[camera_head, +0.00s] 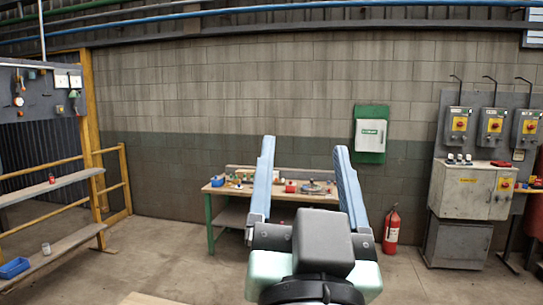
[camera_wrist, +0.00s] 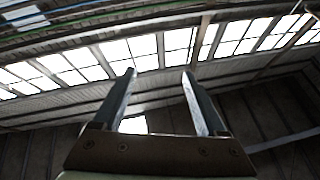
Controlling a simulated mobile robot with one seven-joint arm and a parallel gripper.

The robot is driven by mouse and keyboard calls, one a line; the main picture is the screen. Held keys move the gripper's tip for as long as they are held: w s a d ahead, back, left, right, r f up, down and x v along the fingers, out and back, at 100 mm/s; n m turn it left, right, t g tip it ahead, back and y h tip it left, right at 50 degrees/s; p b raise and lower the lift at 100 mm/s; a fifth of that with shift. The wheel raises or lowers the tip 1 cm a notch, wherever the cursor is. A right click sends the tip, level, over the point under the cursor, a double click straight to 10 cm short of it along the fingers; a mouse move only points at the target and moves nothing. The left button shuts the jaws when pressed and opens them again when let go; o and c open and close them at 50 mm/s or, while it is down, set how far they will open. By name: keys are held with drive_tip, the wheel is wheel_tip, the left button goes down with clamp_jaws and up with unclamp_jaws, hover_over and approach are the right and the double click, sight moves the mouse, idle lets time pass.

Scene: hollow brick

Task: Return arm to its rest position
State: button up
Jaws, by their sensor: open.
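My gripper (camera_head: 305,165) is raised in the lower middle of the head view, its two blue fingers wide apart and pointing up. Nothing is between the fingers. In the wrist view my gripper (camera_wrist: 158,82) is also open and empty, with the roof and its bright windows (camera_wrist: 140,50) behind it. The gripper touches nothing that I can see. Its fingers and body cover part of the workbench in the head view.
A workbench (camera_head: 233,190) with small items stands by the block wall. A red fire extinguisher (camera_head: 391,230) stands on the floor at its right. Electrical cabinets (camera_head: 472,190) are at the right. Shelves (camera_head: 50,187) with a blue bin (camera_head: 13,267) are at the left. Floor (camera_head: 165,250) between is clear.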

drive_tip(key=s+a+r+n+t+y, duration=0.2)
drive_tip(key=s+a+r+t, duration=0.1)
drive_tip(key=s+r, duration=0.3)
drive_tip(key=shift+s+a+r+n+t, duration=0.3)
drive_tip(key=shift+r+n, duration=0.1)
drive_tip(key=shift+r, duration=0.45)
